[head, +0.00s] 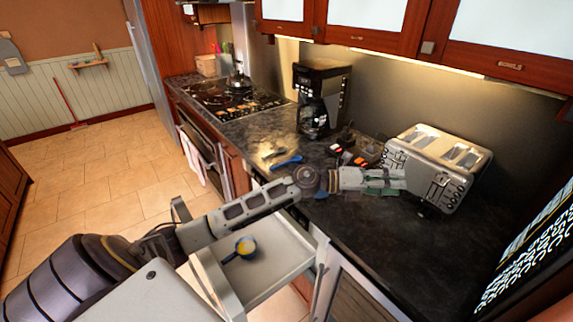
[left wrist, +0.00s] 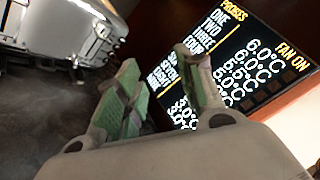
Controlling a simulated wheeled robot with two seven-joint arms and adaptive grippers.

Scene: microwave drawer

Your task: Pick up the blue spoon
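A blue spoon-like utensil (head: 287,161) lies on the dark countertop (head: 345,240), left of my left gripper and apart from it. My left gripper (head: 388,181) reaches over the counter just in front of the toaster. In the left wrist view its two green-padded fingers (left wrist: 165,85) stand apart with nothing between them. The blue utensil does not show in the left wrist view. My right gripper is in neither view.
An open drawer (head: 284,278) below the counter holds a yellow and blue item (head: 245,247). A silver toaster (head: 437,166) stands right of the gripper, a coffee maker (head: 322,98) behind. Small dark and orange items (head: 358,150) lie between. A lit display panel (head: 530,255) is far right.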

